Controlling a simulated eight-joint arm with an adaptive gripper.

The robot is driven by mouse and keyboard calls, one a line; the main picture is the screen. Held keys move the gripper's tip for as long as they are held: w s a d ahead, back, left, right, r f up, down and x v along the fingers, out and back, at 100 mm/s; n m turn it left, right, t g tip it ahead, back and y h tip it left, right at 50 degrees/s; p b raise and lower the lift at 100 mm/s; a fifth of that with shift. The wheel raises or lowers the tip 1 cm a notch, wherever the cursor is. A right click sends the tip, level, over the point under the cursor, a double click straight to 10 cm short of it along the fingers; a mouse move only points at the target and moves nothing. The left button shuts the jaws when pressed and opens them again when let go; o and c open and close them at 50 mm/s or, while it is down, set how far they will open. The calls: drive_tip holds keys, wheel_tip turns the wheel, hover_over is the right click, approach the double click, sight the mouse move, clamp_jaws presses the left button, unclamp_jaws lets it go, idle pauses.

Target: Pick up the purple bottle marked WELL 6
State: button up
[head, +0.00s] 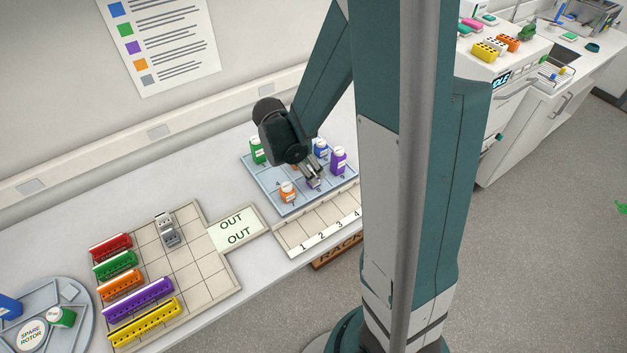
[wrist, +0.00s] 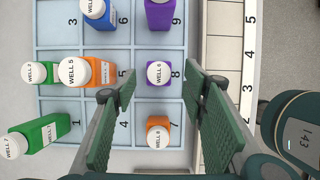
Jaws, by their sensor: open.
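A purple bottle (wrist: 151,87) with a white cap, whose text appears to read WELL 6, stands upright in the cell marked 8 of the light blue tray (wrist: 180,108). In the head view this purple bottle (head: 314,184) is partly hidden under my gripper (head: 313,174). My gripper (wrist: 160,84) is open, its fingers pointing down over the tray, one on each side of the bottle in the wrist view. Nothing is held. Another purple bottle (head: 338,160) stands in cell 9; its cap is cut off in the wrist view.
An orange bottle (wrist: 158,125) stands in the cell below in the wrist view. Blue (wrist: 106,18), orange (wrist: 100,72) and green (wrist: 48,130) bottles stand on the other side. A numbered rack strip (head: 300,226) runs along the tray's front edge. An OUT mat (head: 236,228) lies left.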

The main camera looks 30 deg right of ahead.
drive_tip(key=shift+x, duration=2.5)
drive_tip(key=shift+w+a, duration=0.1)
drive_tip(key=c, duration=1)
